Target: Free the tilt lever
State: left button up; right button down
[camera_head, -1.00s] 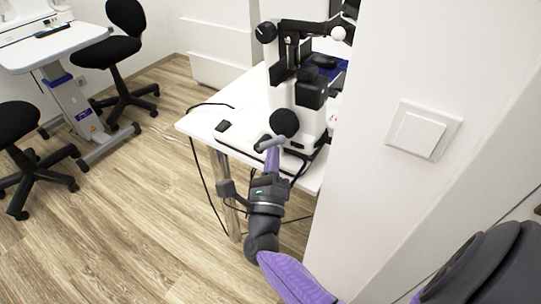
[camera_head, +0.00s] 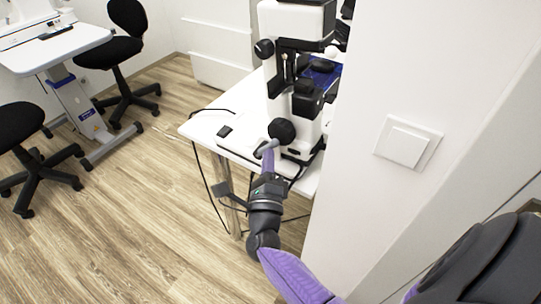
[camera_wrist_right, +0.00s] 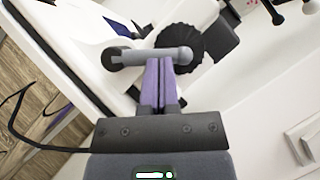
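A grey bar with a rounded end, which looks like the tilt lever (camera_wrist_right: 150,56), lies across my right fingertips in the right wrist view. In the head view the lever (camera_head: 266,149) is at the foot of the white and black microscope-like device (camera_head: 307,130), beside its black round knob (camera_head: 281,130). My right gripper (camera_head: 268,158) has its purple fingers together, with only a thin line between them in the wrist view (camera_wrist_right: 159,62). The tips meet the lever's middle or lie just behind it; the lever hides the contact. My left gripper is not in view.
The device stands on a white table (camera_head: 205,126) with a small black item (camera_head: 224,131) and cables hanging by its legs. A white wall with a switch (camera_head: 408,146) stands close on the right. Black chairs (camera_head: 128,50) and open floor lie left.

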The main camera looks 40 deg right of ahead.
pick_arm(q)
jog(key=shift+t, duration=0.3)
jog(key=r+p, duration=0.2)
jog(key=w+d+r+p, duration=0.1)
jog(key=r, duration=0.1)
pick_arm(e)
jog(key=n, duration=0.1)
jog(key=w+r+n+y, duration=0.1)
jog(key=n, duration=0.1)
jog(key=shift+w+a+r+y, duration=0.1)
jog(key=shift+a+r+y, duration=0.1)
jog(key=shift+y, duration=0.1)
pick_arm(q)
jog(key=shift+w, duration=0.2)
